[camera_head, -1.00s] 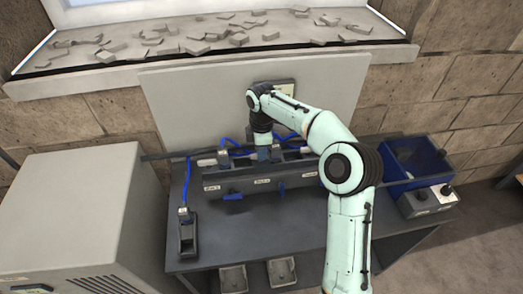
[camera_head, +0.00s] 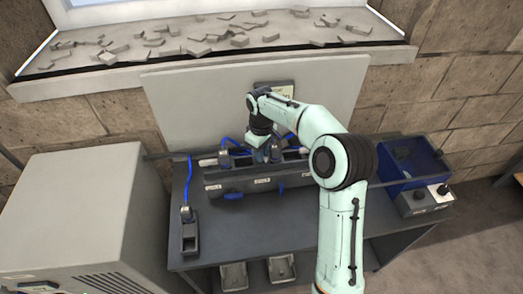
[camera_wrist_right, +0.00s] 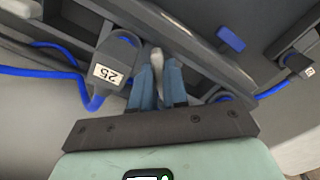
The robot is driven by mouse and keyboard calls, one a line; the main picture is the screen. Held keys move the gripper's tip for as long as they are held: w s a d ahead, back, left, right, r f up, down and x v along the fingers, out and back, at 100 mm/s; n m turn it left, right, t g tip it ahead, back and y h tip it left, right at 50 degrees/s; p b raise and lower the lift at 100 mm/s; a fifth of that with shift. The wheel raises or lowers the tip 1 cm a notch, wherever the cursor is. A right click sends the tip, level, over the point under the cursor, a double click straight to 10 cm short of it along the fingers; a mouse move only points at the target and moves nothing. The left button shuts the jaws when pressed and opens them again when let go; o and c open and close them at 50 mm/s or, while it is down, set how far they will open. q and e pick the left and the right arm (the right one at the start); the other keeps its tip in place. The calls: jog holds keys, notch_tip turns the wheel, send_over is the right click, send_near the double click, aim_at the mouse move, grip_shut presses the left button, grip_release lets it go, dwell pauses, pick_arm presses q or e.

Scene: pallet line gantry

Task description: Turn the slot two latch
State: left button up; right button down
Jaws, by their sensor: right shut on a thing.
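The dark slot rack (camera_head: 240,182) stands on the grey bench, with blurred labels on its front. Blue tabs show on its front, one at the left (camera_head: 233,196) and one near the middle (camera_head: 281,190). My right gripper (camera_head: 262,141) is over the back of the rack near its middle. In the wrist view its blue fingers (camera_wrist_right: 157,84) are shut on a pale lever (camera_wrist_right: 156,58). I cannot tell whether this lever is the slot two latch. A blue tab (camera_wrist_right: 230,39) shows apart from the fingers. My left gripper is not in view.
A connector block marked 25 (camera_wrist_right: 106,74) with a blue cable sits close beside the fingers. Another connector (camera_head: 189,234) stands in a holder at the bench's left. A blue bin (camera_head: 413,163) and a control box (camera_head: 426,199) are at the right. A grey cabinet (camera_head: 70,215) is at the left.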

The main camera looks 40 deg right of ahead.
jog(key=m, duration=0.4)
jog(key=shift+a, duration=0.15)
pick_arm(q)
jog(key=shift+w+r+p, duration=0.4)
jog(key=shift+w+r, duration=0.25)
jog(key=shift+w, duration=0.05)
pick_arm(e)
jog(key=shift+a+m, duration=0.1)
jog(key=shift+m, duration=2)
jog(key=c, duration=1.1)
grip_release()
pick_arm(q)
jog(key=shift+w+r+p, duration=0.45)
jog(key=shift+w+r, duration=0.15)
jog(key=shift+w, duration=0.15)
pick_arm(e)
notch_tip(320, 180, up, 13)
jog(key=shift+r, duration=0.15)
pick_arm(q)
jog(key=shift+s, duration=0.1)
